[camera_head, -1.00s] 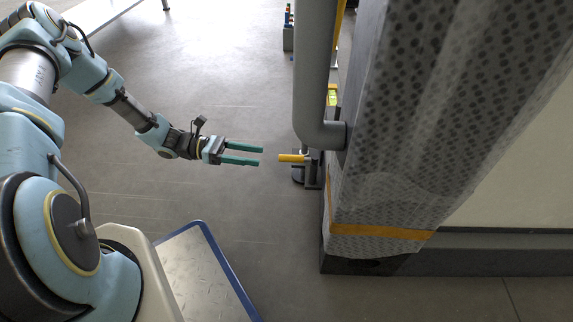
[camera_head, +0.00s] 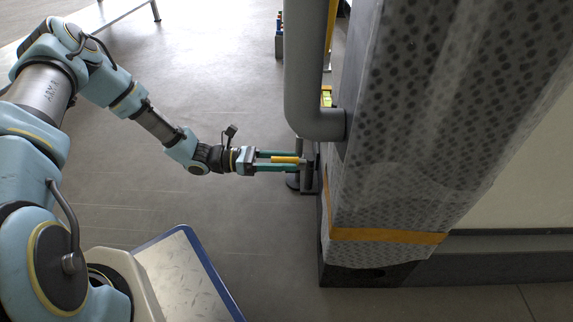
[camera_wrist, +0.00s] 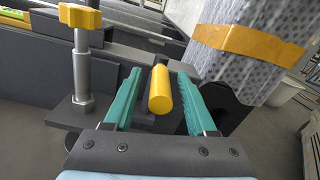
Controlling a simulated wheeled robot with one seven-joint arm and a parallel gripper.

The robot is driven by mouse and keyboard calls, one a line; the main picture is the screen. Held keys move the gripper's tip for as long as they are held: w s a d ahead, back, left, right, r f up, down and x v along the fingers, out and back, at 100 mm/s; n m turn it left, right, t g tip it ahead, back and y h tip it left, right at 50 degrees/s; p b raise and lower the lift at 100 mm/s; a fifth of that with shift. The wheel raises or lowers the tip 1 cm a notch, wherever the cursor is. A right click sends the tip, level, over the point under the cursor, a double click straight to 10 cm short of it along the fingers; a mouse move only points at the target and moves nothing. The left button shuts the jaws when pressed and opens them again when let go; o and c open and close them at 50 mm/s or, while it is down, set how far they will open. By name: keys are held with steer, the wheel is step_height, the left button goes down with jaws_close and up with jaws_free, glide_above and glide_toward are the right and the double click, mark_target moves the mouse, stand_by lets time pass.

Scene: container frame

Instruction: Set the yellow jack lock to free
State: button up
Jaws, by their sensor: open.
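The yellow jack lock (camera_head: 285,160) is a short yellow handle sticking out from a dark mount at the column's base. In the wrist view the yellow handle (camera_wrist: 160,90) points toward me, on a dark grey bracket. My gripper (camera_head: 277,160) has reached it, and its green fingers lie on either side of the handle. In the wrist view my gripper (camera_wrist: 158,95) is open, with a gap between the handle and each finger. The far end of the handle at the bracket is partly hidden.
A thick grey pipe (camera_head: 305,80) and a wrapped column (camera_head: 400,130) with an orange strap (camera_head: 385,236) stand close by. A blue-edged plate (camera_head: 185,275) lies below.

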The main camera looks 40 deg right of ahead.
steer(key=shift+s+d, duration=0.1)
steer(key=shift+s, duration=0.05)
jaws_close()
stand_by(0.4)
stand_by(1.0)
